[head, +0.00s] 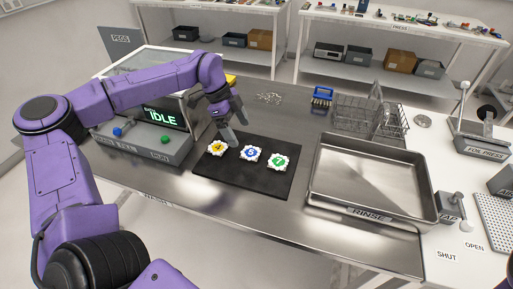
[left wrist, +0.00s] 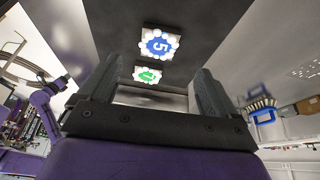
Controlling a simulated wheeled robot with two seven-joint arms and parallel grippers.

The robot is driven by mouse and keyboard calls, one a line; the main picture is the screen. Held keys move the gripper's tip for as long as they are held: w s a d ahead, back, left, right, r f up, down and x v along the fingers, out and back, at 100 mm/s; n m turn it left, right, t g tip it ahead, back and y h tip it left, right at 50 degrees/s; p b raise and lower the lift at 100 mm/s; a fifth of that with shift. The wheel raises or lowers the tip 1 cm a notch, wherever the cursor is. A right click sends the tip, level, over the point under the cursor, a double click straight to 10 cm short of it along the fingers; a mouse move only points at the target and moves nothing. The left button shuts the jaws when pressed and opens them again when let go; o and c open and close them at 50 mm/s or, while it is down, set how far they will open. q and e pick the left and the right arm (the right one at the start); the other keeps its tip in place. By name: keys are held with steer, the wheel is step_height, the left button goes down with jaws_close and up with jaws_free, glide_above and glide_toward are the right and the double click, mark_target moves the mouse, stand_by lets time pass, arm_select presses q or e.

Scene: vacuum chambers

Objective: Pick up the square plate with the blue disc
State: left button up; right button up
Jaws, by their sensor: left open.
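Three white square plates lie in a row on a black mat (head: 248,184). The plate with the blue disc (head: 251,153) is in the middle. The yellow-disc plate (head: 216,147) is left of it and the green-disc plate (head: 279,160) is right. My left gripper (head: 236,131) is open and empty, above the mat's back edge, near the yellow and blue plates and apart from the blue one. In the left wrist view the blue-disc plate (left wrist: 160,43) shows beyond the open fingers (left wrist: 156,70), with the green-disc plate (left wrist: 147,75) between them. My right gripper is out of view.
A steel rinse tray (head: 370,178) stands right of the mat. A wire basket (head: 356,115) and a blue brush (head: 322,97) are behind. A machine with an IDLE display (head: 163,115) stands left, under my left arm. Bare steel bench lies behind the mat.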

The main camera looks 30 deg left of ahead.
mark_target(250, 152)
arm_select(q)
steer(key=p+x, duration=0.2)
steer(key=x, duration=0.5)
steer(key=shift+d+f, duration=0.15)
steer(key=shift+f, duration=0.15)
steer(key=shift+s+d+f, duration=0.1)
steer(key=shift+f, duration=0.1)
steer(key=c, duration=1.5)
